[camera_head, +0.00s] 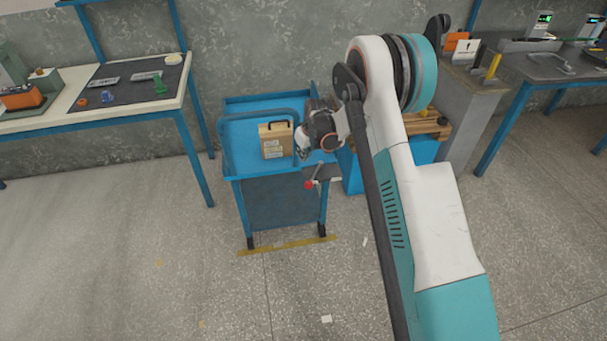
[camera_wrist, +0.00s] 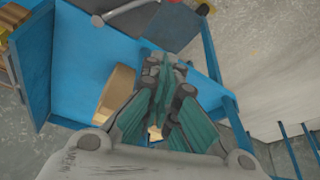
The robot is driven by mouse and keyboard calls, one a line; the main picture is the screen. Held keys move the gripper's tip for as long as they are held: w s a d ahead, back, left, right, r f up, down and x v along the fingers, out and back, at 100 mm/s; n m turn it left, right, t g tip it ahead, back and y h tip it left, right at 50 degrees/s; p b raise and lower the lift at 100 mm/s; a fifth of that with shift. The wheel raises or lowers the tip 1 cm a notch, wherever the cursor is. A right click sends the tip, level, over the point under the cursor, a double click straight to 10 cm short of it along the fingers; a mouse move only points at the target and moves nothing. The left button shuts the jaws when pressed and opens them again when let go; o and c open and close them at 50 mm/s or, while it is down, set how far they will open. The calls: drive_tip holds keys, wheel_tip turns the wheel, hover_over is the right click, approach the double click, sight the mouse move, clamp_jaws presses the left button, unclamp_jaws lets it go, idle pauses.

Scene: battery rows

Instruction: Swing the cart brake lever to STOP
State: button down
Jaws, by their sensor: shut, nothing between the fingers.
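The blue cart (camera_head: 231,150) stands against the wall in the head view, and its blue tray also fills much of the wrist view (camera_wrist: 75,60). The brake lever (camera_head: 313,181) is at the cart's right front corner, a metal arm with a red knob, by a dark plate (camera_head: 322,172). A pale metal bar, seemingly the lever (camera_wrist: 125,9), shows at the top of the wrist view beside the dark plate. My gripper (camera_head: 301,155) is over the cart's right side, above and apart from the lever. In the wrist view its fingers (camera_wrist: 166,66) are closed together, empty. STOP marking is unreadable.
A tan case (camera_head: 273,141) with a dark handle stands on the cart, close to my gripper. A blue push handle (camera_head: 222,137) rises at the cart's left. A workbench (camera_head: 100,119) is left, a grey cabinet (camera_head: 465,110) right.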

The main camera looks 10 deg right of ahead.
idle(0.3)
drive_tip(key=f+b, duration=0.2)
drive_tip(key=f, duration=0.1)
drive_tip(key=f+b, duration=0.1)
drive_tip(key=f, duration=0.2)
drive_tip(key=f+b, duration=0.2)
drive_tip(key=f, duration=0.2)
drive_tip(key=shift+s+d+b, duration=0.1)
drive_tip(key=shift+s+b, duration=0.15)
drive_tip(key=shift+b, duration=0.05)
idle(0.3)
